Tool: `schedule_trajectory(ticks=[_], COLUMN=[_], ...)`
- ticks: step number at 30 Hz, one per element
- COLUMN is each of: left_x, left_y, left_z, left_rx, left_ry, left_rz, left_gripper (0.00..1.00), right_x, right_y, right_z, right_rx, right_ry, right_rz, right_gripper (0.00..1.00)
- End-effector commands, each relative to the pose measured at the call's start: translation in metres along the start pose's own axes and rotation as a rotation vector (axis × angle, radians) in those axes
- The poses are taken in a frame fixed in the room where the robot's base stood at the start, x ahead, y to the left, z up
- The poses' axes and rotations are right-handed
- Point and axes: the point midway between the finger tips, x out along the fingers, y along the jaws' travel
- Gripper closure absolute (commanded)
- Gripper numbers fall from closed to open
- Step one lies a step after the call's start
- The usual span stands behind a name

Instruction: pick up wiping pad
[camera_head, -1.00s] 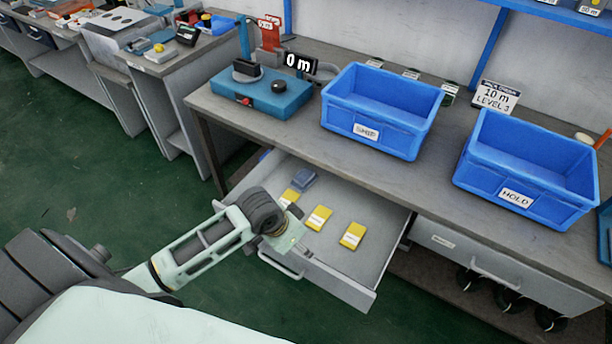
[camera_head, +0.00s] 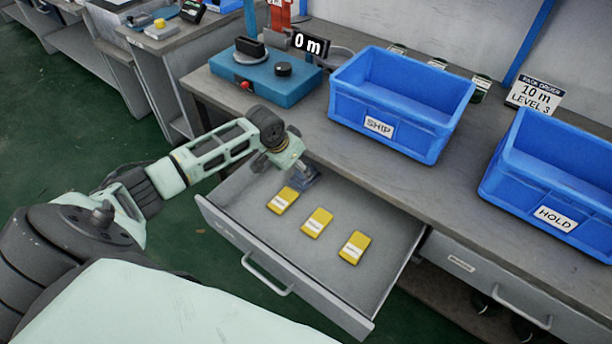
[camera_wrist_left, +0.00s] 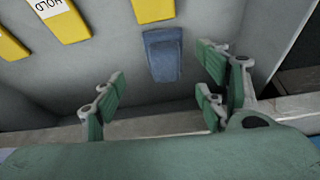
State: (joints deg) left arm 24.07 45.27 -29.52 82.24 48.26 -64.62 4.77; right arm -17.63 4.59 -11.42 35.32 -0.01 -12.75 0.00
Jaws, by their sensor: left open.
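A blue-grey wiping pad (camera_wrist_left: 163,55) lies on the drawer floor next to a yellow tag in the left wrist view. In the head view the pad (camera_head: 311,180) is mostly covered by my left gripper (camera_head: 302,172), which is over the back of the open drawer. In the left wrist view the left gripper (camera_wrist_left: 160,88) has its fingers wide apart with nothing between them. The pad shows just beyond the fingers, roughly centred between them. The exact height of the fingers over the pad is hard to tell. My right gripper is not in view.
The open drawer (camera_head: 368,318) also holds three yellow tags (camera_head: 317,222) in a row. The worktop edge overhangs the drawer's back. On the bench stand a blue SHIP bin (camera_head: 385,148), a blue HOLD bin (camera_head: 520,195) and a teal device (camera_head: 262,90).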

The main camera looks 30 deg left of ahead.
Motion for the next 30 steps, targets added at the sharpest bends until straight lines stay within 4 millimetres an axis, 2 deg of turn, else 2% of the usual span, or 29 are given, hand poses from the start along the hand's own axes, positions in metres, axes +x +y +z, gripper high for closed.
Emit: schedule_trajectory(ticks=[2, 5, 8, 13, 18, 27, 30], left_x=[0.01, 0.015, 0.022, 0.045, 0.064, 0.067, 0.067], left_y=[0.001, 0.0, -0.001, -0.002, -0.002, -0.003, -0.003], left_z=[0.0, 0.0, 0.0, 0.0, 0.0, 0.0, 0.0], left_rx=[-0.002, 0.0, 0.0, -0.001, 0.0, 0.002, 0.001], left_ry=[0.0, 0.0, 0.0, -0.001, -0.001, 0.001, 0.0], left_rz=[0.001, 0.0, 0.0, 0.0, 0.0, -0.001, -0.001], left_gripper=[0.34, 0.34, 0.34, 0.34, 0.34, 0.34, 0.42], right_x=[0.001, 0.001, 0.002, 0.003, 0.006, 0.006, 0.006], right_y=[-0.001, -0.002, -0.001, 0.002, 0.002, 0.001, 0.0], right_z=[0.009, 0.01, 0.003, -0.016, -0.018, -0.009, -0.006], right_rx=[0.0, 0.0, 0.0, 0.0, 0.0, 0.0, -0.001], right_ry=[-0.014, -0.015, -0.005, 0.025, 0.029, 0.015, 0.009], right_rz=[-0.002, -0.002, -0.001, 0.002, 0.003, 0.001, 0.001], right_gripper=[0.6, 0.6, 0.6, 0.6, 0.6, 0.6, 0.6])
